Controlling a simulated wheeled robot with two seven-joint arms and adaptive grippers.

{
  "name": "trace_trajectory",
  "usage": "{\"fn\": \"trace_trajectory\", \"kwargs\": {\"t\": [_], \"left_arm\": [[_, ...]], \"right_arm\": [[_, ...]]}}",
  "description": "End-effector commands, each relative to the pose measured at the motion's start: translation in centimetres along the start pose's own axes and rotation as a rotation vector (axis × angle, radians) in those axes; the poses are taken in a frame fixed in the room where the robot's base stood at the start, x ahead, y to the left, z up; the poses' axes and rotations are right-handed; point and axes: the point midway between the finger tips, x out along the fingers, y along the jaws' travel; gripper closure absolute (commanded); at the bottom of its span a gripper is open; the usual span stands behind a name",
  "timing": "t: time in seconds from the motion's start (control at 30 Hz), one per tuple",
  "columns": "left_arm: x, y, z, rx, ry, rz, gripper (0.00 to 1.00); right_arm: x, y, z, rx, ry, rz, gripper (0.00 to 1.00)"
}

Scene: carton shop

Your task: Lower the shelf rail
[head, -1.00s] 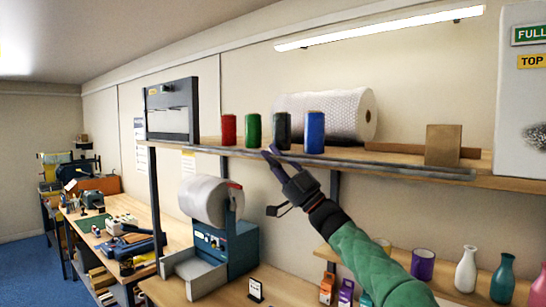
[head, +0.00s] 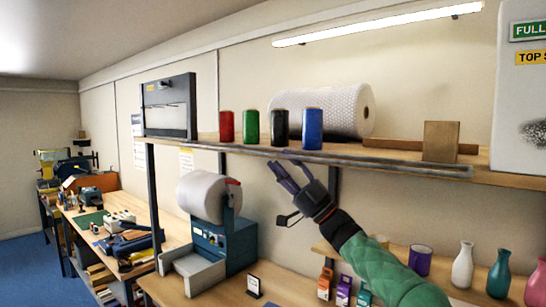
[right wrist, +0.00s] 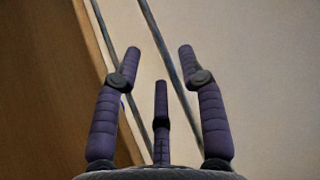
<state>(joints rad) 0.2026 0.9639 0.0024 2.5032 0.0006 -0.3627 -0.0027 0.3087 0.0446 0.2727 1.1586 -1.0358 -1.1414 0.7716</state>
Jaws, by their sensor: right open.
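The shelf rail (head: 380,163) is a long thin grey bar along the front edge of the wooden shelf, level with the shelf board. My right gripper (head: 283,168) is just below the rail in the head view, its fingers pointing up and left. It is open and empty and looks apart from the rail. In the right wrist view the open fingers (right wrist: 158,60) are spread, with two dark thin bars behind them; I cannot tell which is the rail. My left gripper is not in view.
Red, green, black and blue spools (head: 312,130) stand on the shelf just behind the rail. A bubble-wrap roll (head: 350,108) and a brown box (head: 441,142) are also up there. Below are a blue machine (head: 222,240) and several bottles (head: 463,266).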

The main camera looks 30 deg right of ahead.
Motion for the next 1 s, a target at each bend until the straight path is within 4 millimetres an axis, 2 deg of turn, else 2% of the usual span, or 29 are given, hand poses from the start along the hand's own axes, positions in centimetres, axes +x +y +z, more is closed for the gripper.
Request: {"fn": "trace_trajectory", "kwargs": {"t": [0.03, 0.2, 0.4, 0.6, 1.0], "left_arm": [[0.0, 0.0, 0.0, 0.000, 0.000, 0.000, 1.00], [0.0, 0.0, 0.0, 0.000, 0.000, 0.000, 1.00], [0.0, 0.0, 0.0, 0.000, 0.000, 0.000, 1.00], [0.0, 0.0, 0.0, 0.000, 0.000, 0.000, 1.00], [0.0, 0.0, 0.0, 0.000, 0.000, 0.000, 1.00]], "right_arm": [[-1.2, 0.1, 0.0, 0.000, -0.004, 0.004, 0.59], [-4.4, 0.1, 0.0, 0.000, -0.002, 0.004, 0.59], [-6.8, 0.0, 0.1, 0.001, -0.001, 0.002, 0.59], [-7.6, 0.0, 0.0, 0.000, 0.001, 0.000, 0.59], [-7.5, 0.0, 0.0, 0.000, 0.001, 0.000, 0.59]]}}
